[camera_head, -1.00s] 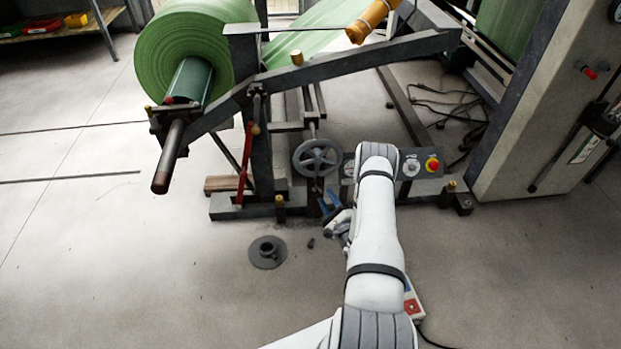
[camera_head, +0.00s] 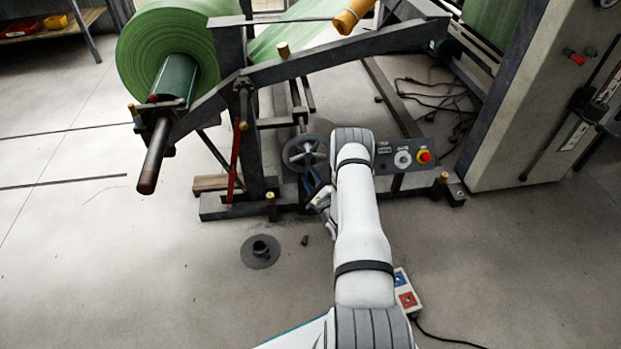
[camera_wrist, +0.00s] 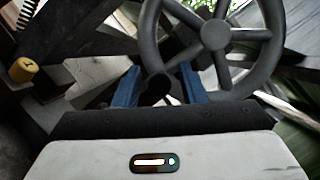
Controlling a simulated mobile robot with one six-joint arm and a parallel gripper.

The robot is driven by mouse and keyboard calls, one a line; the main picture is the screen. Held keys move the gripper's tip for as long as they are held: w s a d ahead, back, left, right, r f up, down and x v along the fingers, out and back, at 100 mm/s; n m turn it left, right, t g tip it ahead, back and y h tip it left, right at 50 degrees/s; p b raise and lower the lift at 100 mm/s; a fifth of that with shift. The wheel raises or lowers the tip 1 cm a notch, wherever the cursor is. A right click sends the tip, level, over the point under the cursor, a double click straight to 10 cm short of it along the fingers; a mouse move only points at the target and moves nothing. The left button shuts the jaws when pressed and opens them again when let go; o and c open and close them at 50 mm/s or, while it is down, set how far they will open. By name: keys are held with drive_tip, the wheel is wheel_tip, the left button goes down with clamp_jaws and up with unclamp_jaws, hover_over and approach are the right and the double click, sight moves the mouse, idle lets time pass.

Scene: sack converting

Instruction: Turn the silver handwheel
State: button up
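The silver handwheel (camera_head: 306,153) is a grey spoked wheel on the front of the unwind stand, left of the control panel. In the wrist view the handwheel (camera_wrist: 214,34) fills the top right, with its hub, spokes and lower rim showing. My gripper (camera_wrist: 168,84) has two blue fingers standing apart, with nothing clearly held between them. The fingertips are just in front of the wheel's lower left rim; I cannot tell whether they touch it. In the head view my gripper (camera_head: 318,190) is just below the wheel, partly hidden by my arm.
A control panel (camera_head: 403,157) with a red button is right of my arm. A red lever (camera_head: 235,160) stands left of the wheel. A green roll (camera_head: 165,55) hangs upper left. A round flanged piece (camera_head: 260,251) and a pendant box (camera_head: 405,292) lie on the floor.

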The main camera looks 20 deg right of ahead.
clamp_jaws()
drive_tip(key=shift+d, duration=0.25)
drive_tip(key=shift+a, duration=0.1)
